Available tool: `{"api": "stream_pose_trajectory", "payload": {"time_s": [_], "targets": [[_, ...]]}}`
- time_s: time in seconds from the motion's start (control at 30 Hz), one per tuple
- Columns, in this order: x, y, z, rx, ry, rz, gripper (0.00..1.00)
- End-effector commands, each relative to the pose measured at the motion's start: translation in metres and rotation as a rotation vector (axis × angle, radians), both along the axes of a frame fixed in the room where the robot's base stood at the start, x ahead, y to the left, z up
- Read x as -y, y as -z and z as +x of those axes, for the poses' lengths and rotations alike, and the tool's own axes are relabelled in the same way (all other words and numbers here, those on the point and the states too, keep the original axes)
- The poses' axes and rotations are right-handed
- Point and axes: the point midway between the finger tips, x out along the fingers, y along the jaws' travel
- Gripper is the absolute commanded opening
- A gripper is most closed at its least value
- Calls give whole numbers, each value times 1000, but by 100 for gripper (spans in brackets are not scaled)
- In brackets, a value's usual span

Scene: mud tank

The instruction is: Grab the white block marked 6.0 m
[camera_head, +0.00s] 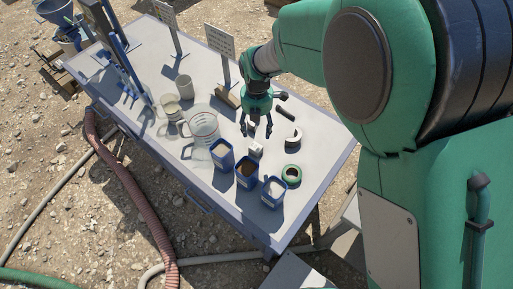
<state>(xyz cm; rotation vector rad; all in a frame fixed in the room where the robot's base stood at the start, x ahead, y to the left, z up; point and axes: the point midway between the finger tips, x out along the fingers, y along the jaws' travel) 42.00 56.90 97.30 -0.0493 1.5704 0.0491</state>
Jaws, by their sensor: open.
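A small white block (256,150) sits on the grey table, just behind the blue containers. Any marking on it is too small to read. My gripper (256,133) is open, with its fingers pointing down above and close to the block. I cannot tell whether the fingertips touch it. Nothing shows between the fingers.
Several blue containers (246,173) stand in front of the block. A clear jug (204,128) stands left. A sign (220,43) stands behind my gripper. The table's (325,150) right end is clear.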

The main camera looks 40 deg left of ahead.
Motion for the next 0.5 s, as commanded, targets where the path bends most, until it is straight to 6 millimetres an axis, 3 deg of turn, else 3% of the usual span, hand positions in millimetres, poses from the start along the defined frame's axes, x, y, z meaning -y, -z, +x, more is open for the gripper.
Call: {"api": "stream_pose_trajectory", "payload": {"time_s": [0.27, 0.5], "targets": [[0, 1, 0, 0, 3, 0, 61], [1, 21, 0, -1, 3, -1, 61]]}}
